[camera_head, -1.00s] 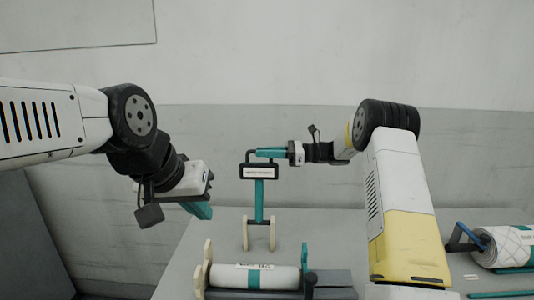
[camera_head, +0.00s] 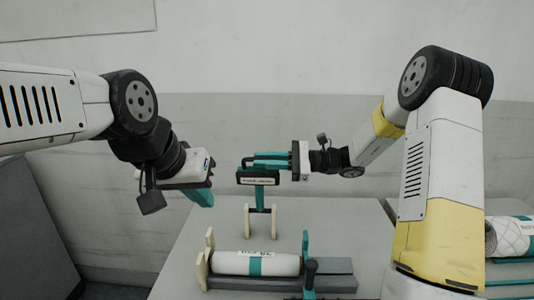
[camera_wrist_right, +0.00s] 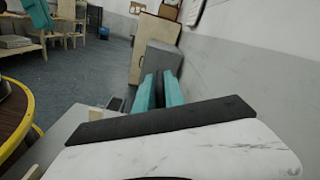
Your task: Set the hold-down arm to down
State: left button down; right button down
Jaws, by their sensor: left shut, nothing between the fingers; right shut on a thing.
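The hold-down arm (camera_head: 259,196) is a teal post between two cream brackets at the back of the table. It has a black-framed label plate (camera_head: 258,180) and a dark bar at its top. It stands raised, leaning somewhat toward me. My right gripper (camera_head: 262,159) is shut on that top bar, with teal fingers pointing left. In the right wrist view a dark bar shows between the teal fingers (camera_wrist_right: 159,91). My left gripper (camera_head: 204,198) is shut and empty, in the air left of the arm.
A white wadding roll with a teal band (camera_head: 285,264) lies in a cradle with cream and teal end plates in front of the arm. Another white roll (camera_head: 513,238) is at the right edge, partly behind my right arm. Bare table (camera_head: 345,220) lies right of the brackets.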

jog(key=shift+s+f, duration=0.25)
jog(key=shift+s, duration=0.4)
jog(key=c, duration=1.5)
grip_release()
jog(key=shift+o, duration=0.2)
jog(key=shift+d, duration=0.1)
